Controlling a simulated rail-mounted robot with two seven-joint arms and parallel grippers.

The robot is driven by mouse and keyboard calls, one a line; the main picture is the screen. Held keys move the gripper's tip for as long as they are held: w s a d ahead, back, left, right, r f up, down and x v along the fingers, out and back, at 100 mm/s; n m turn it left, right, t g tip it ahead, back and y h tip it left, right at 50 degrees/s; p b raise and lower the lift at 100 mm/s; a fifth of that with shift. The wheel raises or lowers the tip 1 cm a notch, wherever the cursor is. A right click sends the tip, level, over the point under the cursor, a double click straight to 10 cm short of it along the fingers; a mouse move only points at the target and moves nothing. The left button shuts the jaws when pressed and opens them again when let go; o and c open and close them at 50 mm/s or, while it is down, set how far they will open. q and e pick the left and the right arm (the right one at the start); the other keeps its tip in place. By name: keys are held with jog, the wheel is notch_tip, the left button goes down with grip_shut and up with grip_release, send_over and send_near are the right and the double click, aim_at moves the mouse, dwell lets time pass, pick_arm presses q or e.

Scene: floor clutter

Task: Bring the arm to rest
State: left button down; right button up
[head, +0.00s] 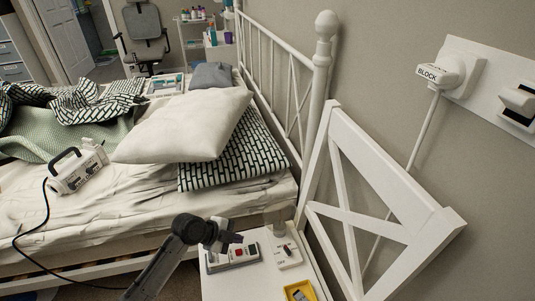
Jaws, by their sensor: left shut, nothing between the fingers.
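My left arm comes in from the bottom, left of centre, and its dark grey gripper (238,238) is shut with nothing in it. The gripper is over the back part of a small white table (222,287). It is just above or behind a grey-white device with red and dark buttons (240,253); I cannot tell if they touch. My right gripper is not in view.
The table also holds a white switch plate (287,258), a clear glass (275,226) and a yellow tray (300,291). A bed with pillows (187,125) and a white handled device (78,170) lies behind. A white slatted frame (385,190) stands right, by wall plugs (448,73).

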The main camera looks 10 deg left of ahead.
pick_arm(q)
jog(key=shift+n, duration=1.1)
jog(key=shift+s+a+f+n, duration=0.15)
jog(key=shift+s+f+n, duration=0.1)
jog(key=shift+n, duration=0.65)
jog(key=s+a+r+n+t+y+p, duration=0.1)
jog(key=s+r+n+t+y+p, duration=0.1)
jog(key=s+r+n, duration=0.3)
jog(key=s+a+r+n+t+y+p, duration=0.1)
jog(key=r+n+y+p, duration=0.15)
jog(key=r, duration=0.45)
jog(key=s+a+r+n+t+y+p, duration=0.1)
jog(key=s+r+n+t+y+p, duration=0.15)
jog(key=r+n, duration=0.3)
jog(key=s+f+n+g+p, duration=0.15)
jog(key=s+g+p, duration=0.55)
jog(key=s+p, duration=1.65)
jog(key=w+d+p+v, duration=0.1)
jog(key=w+p+v, duration=0.1)
jog(key=p+v, duration=1.2)
jog(key=w+d+r+p+v, duration=0.1)
jog(key=w+p+v, duration=0.1)
jog(key=p+v, duration=1.3)
notch_tip(320, 180, up, 9)
jog(key=shift+s+a+f+y, duration=0.15)
jog(key=shift+s+a+y, duration=0.15)
jog(key=shift+s, duration=0.75)
